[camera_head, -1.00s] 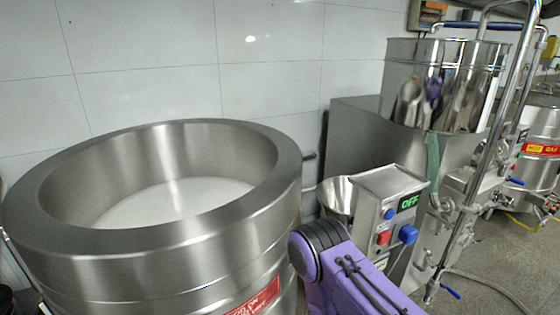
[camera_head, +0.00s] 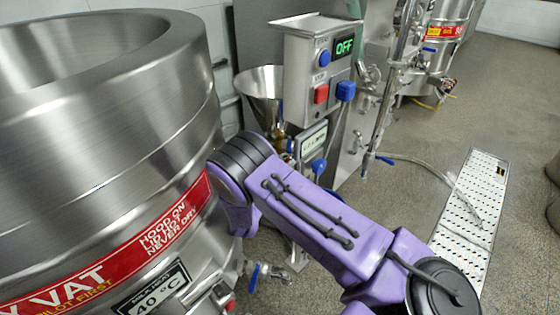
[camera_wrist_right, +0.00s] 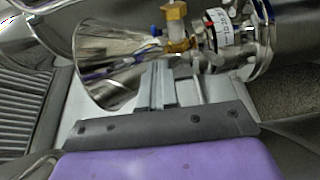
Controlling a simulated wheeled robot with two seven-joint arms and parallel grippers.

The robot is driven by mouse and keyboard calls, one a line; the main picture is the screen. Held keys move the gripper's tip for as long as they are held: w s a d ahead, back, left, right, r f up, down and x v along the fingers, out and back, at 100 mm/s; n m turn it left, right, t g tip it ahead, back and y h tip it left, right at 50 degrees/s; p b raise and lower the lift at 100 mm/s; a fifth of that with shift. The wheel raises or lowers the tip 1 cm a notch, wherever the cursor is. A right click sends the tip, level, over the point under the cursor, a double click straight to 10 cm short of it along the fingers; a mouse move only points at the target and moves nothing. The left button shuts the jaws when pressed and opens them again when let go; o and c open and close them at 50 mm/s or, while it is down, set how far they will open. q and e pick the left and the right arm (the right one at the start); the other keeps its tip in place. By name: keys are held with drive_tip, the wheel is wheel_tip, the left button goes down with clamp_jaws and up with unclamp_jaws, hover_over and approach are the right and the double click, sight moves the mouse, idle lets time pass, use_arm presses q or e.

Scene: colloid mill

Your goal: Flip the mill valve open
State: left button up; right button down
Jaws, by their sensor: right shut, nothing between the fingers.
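The colloid mill shows a steel funnel hopper (camera_head: 262,92) left of a control box (camera_head: 308,75) with a green OFF display. A blue handle (camera_head: 318,166) sits below the box, partly behind my arm. I cannot tell for certain which blue handle is the mill valve. In the right wrist view, the hopper (camera_wrist_right: 105,62), a brass fitting (camera_wrist_right: 177,28) and a steel body with a white label (camera_wrist_right: 220,28) lie beyond my fingers. My right gripper (camera_wrist_right: 158,85) is shut and empty, apparently short of the brass fitting. My arm hides it in the head view. My left gripper is out of view.
A large steel vat (camera_head: 100,150) with a red banner fills the left. A blue-handled valve (camera_head: 270,271) is low beside it. A hose (camera_head: 430,168) runs to a perforated floor grate (camera_head: 470,220).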

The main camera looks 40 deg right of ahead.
drive_tip(key=b, duration=0.2)
approach(289, 147)
drive_tip(key=w+d, duration=0.1)
drive_tip(key=w+d+f, duration=0.1)
drive_tip(key=d, duration=0.1)
drive_tip(key=shift+w+d, duration=0.15)
drive_tip(key=shift+w, duration=0.2)
